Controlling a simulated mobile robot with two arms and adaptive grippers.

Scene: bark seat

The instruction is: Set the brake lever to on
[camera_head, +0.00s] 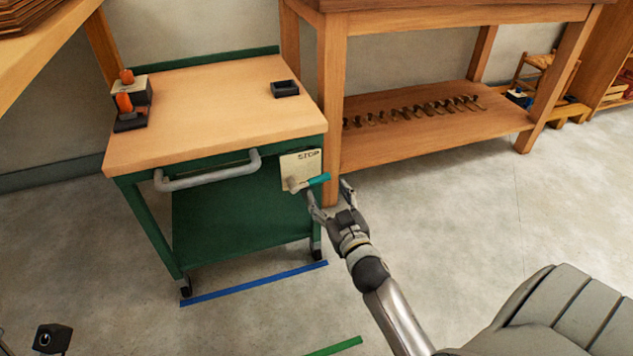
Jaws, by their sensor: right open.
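The brake lever (319,180) has a teal handle. It sits on a cream plate (300,163) marked STOP, on the front right of a green cart (222,210) with a wooden top. The lever points to the right and slightly up from its pale pivot. My right gripper (329,198) is open just below and right of the lever, one finger on each side of the handle's tip in the picture. I cannot tell whether a finger touches it.
A grey handle bar (208,172) runs along the cart's front. Orange-handled items (125,102) and a small black tray (285,88) stand on the top. A wooden bench (440,115) is close on the right. Blue tape (255,283) and green tape (334,347) mark the open floor.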

